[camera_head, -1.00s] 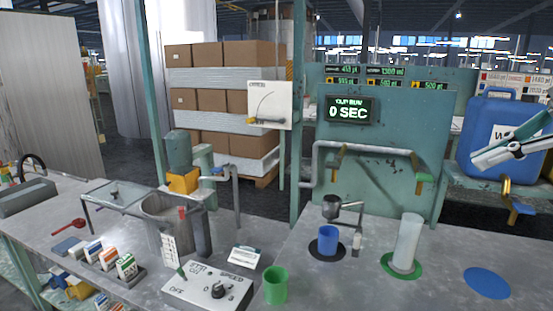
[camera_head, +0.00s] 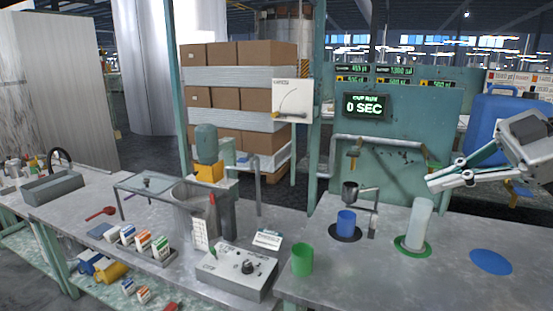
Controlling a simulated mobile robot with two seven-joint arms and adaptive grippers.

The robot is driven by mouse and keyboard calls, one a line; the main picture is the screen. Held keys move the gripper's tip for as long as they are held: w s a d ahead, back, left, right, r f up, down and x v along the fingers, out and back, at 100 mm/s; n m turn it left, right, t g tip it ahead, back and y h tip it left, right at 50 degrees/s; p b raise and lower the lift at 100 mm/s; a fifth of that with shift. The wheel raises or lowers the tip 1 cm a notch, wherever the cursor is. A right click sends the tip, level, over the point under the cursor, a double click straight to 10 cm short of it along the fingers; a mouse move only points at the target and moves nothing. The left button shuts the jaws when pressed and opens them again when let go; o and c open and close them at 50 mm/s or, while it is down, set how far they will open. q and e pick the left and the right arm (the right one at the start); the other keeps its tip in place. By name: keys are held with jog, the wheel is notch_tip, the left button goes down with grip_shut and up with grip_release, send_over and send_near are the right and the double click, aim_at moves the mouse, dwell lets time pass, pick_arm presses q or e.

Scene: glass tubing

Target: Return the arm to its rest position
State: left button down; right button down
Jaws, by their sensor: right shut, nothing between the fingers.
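My right gripper (camera_head: 449,182) comes in from the right edge, above the right part of the bench. It is shut and empty. Its fingers point left, and their tips are near the top of a clear glass tube (camera_head: 418,225); whether they touch it I cannot tell. The tube stands upright on a green disc (camera_head: 427,250). My left gripper is not in view.
A blue cup (camera_head: 346,223) stands on a dark disc below a small spout (camera_head: 351,193). A green cup (camera_head: 302,260) stands at the bench's front. A control box (camera_head: 237,270) is left of it. A blue disc (camera_head: 491,262) lies bare at right.

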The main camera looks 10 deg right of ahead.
jog(key=w+a+f+n+t+y, duration=0.15)
jog(key=w+a+f+y, duration=0.25)
jog(key=a+f+y, duration=0.6)
notch_tip(320, 180, down, 15)
jog(key=w+m+t+h+p, duration=0.2)
jog(key=w+m+t+h, duration=0.1)
jog(key=m+t+h, duration=0.6)
jog(key=s+f+m+h, duration=0.2)
jog(key=s+f+h, duration=0.1)
jog(key=f, duration=0.5)
jog(key=s+f+m+h, duration=0.3)
jog(key=f, duration=0.5)
jog(key=s+a+f+g+h, duration=0.1)
jog(key=s+a+f+g, duration=0.1)
jog(key=s+f, duration=0.5)
jog(key=s+a+f+g+h, duration=0.1)
jog(key=s+f+g, duration=0.3)
jog(key=s+f, duration=0.4)
jog(key=shift+a+f+p, duration=0.3)
jog(key=shift+a+f, duration=0.45)
jog(key=shift+a, duration=0.15)
